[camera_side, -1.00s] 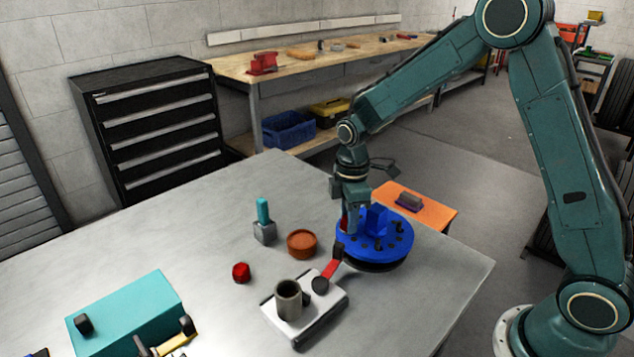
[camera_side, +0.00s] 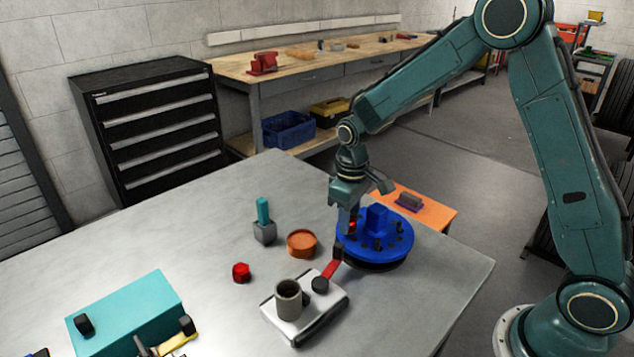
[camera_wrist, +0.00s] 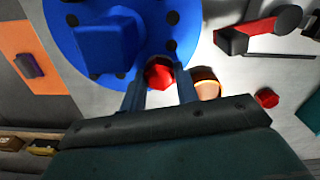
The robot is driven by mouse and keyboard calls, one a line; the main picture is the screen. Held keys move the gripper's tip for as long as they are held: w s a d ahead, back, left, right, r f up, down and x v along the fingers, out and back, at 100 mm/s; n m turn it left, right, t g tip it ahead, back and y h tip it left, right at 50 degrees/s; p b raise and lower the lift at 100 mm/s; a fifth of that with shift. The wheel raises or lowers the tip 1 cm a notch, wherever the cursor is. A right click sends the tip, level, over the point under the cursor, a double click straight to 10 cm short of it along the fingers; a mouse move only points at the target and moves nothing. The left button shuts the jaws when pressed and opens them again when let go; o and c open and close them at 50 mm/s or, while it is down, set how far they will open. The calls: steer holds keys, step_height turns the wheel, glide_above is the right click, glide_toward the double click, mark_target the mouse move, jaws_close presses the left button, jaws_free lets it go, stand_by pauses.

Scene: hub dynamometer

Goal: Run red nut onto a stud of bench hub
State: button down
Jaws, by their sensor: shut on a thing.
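The blue bench hub (camera_side: 373,253) is a round disc with a raised block and several dark upright studs; it fills the upper left of the wrist view (camera_wrist: 65,45). My gripper (camera_side: 352,225) points down at the hub's left edge in the side view. Its two fingers (camera_wrist: 160,85) are shut on a red nut (camera_wrist: 160,73), which overlaps the hub's rim in the wrist view. I cannot tell whether the nut touches a stud, as any stud under it is hidden. A second red nut (camera_side: 241,272) lies loose on the table.
A white fixture with a grey cup (camera_side: 289,300) and a red lever (camera_side: 332,268) stands close to the hub. An orange-brown round dish (camera_side: 302,243) and a grey block with a teal handle (camera_side: 264,231) stand left. A teal box (camera_side: 130,310) is front left.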

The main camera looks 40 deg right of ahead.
steer(key=m, duration=0.6)
steer(key=shift+w, duration=0.3)
steer(key=c, duration=1.2)
jaws_free()
steer(key=shift+s, duration=0.1)
